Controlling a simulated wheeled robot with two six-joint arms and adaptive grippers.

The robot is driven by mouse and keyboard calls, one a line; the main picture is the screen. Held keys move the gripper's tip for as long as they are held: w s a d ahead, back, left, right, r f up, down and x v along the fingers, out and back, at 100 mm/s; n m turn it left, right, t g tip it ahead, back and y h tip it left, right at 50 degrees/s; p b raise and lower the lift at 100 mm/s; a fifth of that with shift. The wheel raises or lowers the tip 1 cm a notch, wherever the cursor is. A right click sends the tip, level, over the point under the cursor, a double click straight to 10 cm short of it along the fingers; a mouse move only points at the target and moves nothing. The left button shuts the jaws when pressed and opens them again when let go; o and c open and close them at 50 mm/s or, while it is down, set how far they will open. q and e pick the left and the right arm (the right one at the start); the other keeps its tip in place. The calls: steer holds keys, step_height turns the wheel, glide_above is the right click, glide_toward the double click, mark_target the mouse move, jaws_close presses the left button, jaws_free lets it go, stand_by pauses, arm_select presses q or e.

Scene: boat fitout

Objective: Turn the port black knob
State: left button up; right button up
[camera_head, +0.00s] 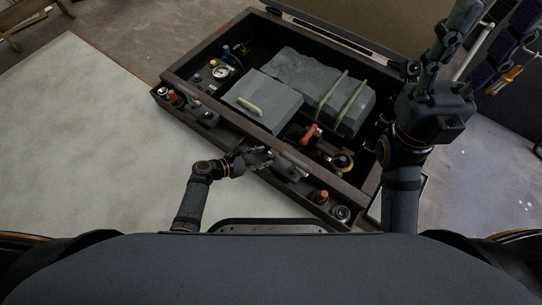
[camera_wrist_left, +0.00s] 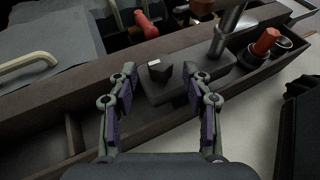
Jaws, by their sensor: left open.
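A black knob (camera_wrist_left: 160,71) with a pale mark on its top stands on a dark raised plate on the box's near ledge. In the left wrist view it sits just beyond and between the fingertips of my left gripper (camera_wrist_left: 165,77). The fingers are spread, with a gap on both sides of the knob, and I see no clear contact. In the head view my left gripper (camera_head: 262,156) is over the near ledge, and its fingers obscure the knob there. My right gripper (camera_head: 455,40) is raised at the upper right, away from the ledge; its finger state is unclear.
A metal lever (camera_wrist_left: 222,40) stands close to the knob's right, with a red knob (camera_wrist_left: 266,41) beyond it. The dark box (camera_head: 171,78) holds grey blocks, a gauge (camera_head: 222,72) and a red handle (camera_head: 309,134). The pale surface (camera_head: 80,140) at left is clear.

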mark_target(270, 155)
arm_select(q)
steer(key=b+x, duration=0.1)
steer(key=x, duration=0.3)
steer(key=shift+w+d+f+b, duration=0.15)
steer(key=shift+d+b, duration=0.1)
steer(key=shift+b, duration=0.05)
jaws_close()
